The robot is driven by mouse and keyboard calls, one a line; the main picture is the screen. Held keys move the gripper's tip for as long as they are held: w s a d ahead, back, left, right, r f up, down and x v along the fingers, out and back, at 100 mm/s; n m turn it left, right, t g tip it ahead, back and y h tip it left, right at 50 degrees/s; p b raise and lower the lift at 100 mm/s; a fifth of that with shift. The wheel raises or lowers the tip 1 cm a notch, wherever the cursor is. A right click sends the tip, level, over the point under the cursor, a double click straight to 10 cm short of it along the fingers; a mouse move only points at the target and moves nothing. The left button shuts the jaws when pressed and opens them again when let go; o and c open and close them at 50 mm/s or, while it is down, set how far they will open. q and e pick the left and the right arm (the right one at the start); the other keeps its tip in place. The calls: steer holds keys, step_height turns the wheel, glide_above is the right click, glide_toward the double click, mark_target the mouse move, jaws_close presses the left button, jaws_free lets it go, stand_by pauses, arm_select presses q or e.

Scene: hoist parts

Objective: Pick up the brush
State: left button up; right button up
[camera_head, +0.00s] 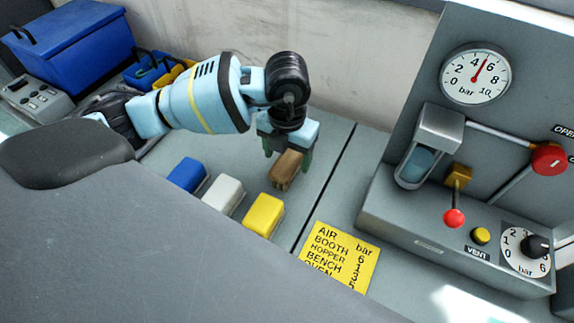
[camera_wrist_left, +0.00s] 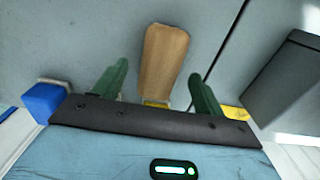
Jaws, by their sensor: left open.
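The brush (camera_head: 286,169) shows as a brown wooden piece on the grey bench, right under my left gripper (camera_head: 289,153). In the left wrist view the brush's wooden part (camera_wrist_left: 165,55) lies between the two green fingers of my left gripper (camera_wrist_left: 158,75), which stand apart with a gap on each side of it. The near end of the brush is hidden behind the gripper's dark front bar. I see no bristles clearly. My right gripper is not in view.
Blue (camera_head: 187,174), white (camera_head: 223,194) and yellow (camera_head: 263,214) blocks stand in a row near the brush. A yellow label sheet (camera_head: 339,257) lies to the right. A grey panel with a gauge (camera_head: 475,75) and red lever (camera_head: 454,218) stands at right. A blue box (camera_head: 70,45) is back left.

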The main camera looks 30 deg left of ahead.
mark_target(288, 160)
arm_select(q)
steer(key=shift+f, duration=1.25)
steer(key=shift+w, duration=0.1)
steer(key=c, duration=1.1)
steer(key=shift+r, duration=0.1)
step_height(288, 160, up, 9)
steer(key=shift+f, duration=0.15)
steer(key=shift+r, duration=0.6)
